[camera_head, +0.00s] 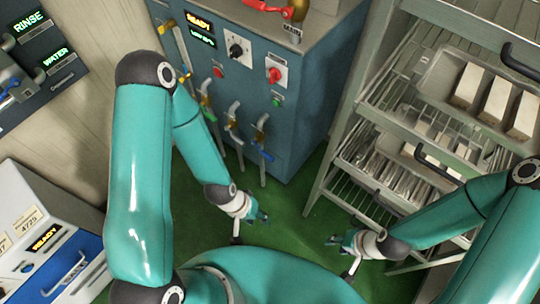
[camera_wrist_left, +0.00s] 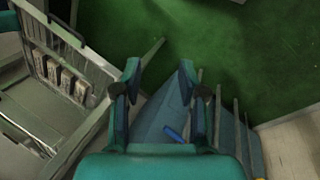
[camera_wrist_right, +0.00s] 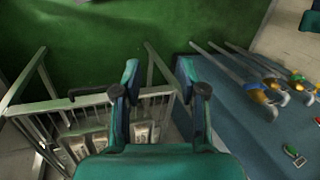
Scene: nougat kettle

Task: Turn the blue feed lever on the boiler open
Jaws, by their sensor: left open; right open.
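The boiler (camera_head: 245,50) is a blue-grey cabinet in the upper middle of the head view. A blue handle, likely this lever, also shows beyond the fingers in the left wrist view (camera_wrist_left: 173,133). My left gripper (camera_head: 252,228) is open and empty, below the lever in the picture and apart from it. My right gripper (camera_head: 341,250) is open and empty, in front of the rack, away from the boiler.
The front has a red knob (camera_head: 275,74). A wire rack (camera_head: 345,160) with trays stands right of the boiler. The green floor (camera_head: 310,180) between them is clear.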

